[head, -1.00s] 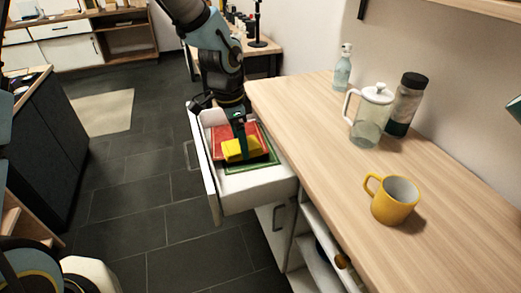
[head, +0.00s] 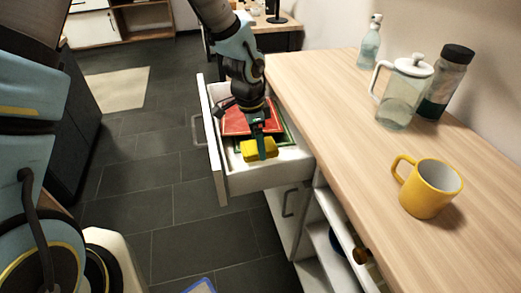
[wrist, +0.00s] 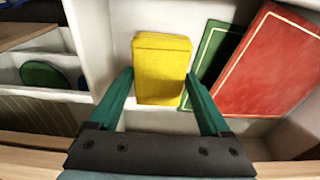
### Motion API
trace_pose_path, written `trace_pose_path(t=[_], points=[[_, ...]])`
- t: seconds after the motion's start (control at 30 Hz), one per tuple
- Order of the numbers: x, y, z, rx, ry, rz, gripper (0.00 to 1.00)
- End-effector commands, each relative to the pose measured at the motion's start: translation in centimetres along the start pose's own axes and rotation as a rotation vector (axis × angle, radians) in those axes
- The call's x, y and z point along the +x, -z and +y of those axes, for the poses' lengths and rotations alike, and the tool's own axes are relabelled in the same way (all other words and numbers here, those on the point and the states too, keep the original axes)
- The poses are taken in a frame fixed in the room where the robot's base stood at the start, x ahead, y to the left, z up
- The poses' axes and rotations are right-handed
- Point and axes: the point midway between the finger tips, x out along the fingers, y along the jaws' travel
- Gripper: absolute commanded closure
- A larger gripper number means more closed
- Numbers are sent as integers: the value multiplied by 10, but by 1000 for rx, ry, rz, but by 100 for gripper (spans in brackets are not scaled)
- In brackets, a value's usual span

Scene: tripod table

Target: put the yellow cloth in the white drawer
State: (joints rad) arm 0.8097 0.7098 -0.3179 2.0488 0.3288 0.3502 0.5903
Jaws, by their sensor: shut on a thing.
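The yellow cloth (head: 248,151) is a folded block held between the fingertips of my gripper (head: 262,146). In the wrist view the cloth (wrist: 162,65) sits between the two green fingers of my gripper (wrist: 161,82), touching them near the tips. The white drawer (head: 262,180) is pulled open, and the cloth is over its near part, within its walls as seen from above. I cannot tell whether the cloth touches the drawer floor.
A red flat item (wrist: 268,62) and a green flat item (wrist: 215,57) lie in the drawer beside the cloth. The wooden counter (head: 345,125) on the right holds a yellow mug (head: 428,190), a glass pitcher (head: 402,95), a dark-lidded jar (head: 447,82) and a bottle (head: 370,42).

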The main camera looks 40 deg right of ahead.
Motion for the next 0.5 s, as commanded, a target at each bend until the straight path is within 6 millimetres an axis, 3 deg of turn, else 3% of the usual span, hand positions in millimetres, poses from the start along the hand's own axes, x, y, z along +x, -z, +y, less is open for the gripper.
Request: trace_pose_path(t=[0.4, 0.5], points=[[44, -5, 1, 1, -2, -1, 81], [47, -5, 0, 0, 1, 1, 81]])
